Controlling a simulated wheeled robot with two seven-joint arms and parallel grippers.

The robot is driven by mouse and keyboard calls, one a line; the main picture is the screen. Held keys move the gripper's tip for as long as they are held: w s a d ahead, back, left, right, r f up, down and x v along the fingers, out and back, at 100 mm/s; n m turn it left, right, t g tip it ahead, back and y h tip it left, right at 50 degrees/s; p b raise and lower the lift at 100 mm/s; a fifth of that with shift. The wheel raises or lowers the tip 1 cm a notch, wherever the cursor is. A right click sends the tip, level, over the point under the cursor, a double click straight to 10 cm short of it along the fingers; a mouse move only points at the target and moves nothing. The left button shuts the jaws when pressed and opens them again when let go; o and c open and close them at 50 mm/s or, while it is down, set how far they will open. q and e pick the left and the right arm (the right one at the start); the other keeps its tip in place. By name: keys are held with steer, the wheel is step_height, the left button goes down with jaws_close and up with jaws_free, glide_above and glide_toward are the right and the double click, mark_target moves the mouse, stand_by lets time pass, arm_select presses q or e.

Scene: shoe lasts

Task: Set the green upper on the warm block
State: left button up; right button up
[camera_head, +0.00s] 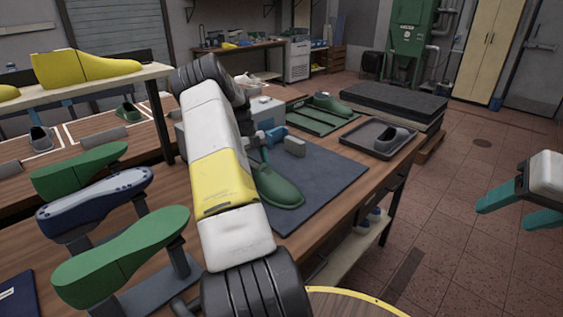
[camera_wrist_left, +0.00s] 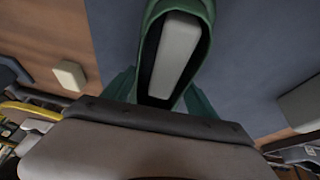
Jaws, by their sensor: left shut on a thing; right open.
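The green upper (camera_head: 278,190) is over the dark blue mat, its toe towards me and its heel partly hidden by my left arm. The left wrist view shows its opening rim (camera_wrist_left: 152,45) with a pale grey piece inside. My left gripper is shut on the upper near its heel; in the head view the arm mostly hides it. I cannot tell whether the upper touches the mat. A small grey block (camera_head: 295,146) stands on the mat just behind the upper; I cannot tell whether it is the warm block. My right gripper (camera_head: 500,210) is open and empty at the right, over the floor.
The dark blue mat (camera_head: 335,170) has free room right of the upper. Behind are a green tray (camera_head: 300,118) with a green shoe and a dark tray (camera_head: 360,140) with a grey shoe form. Green and blue lasts stand on holders at the left.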

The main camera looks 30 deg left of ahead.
arm_select(q)
steer(key=o, duration=1.5)
steer(key=shift+v, duration=3.85)
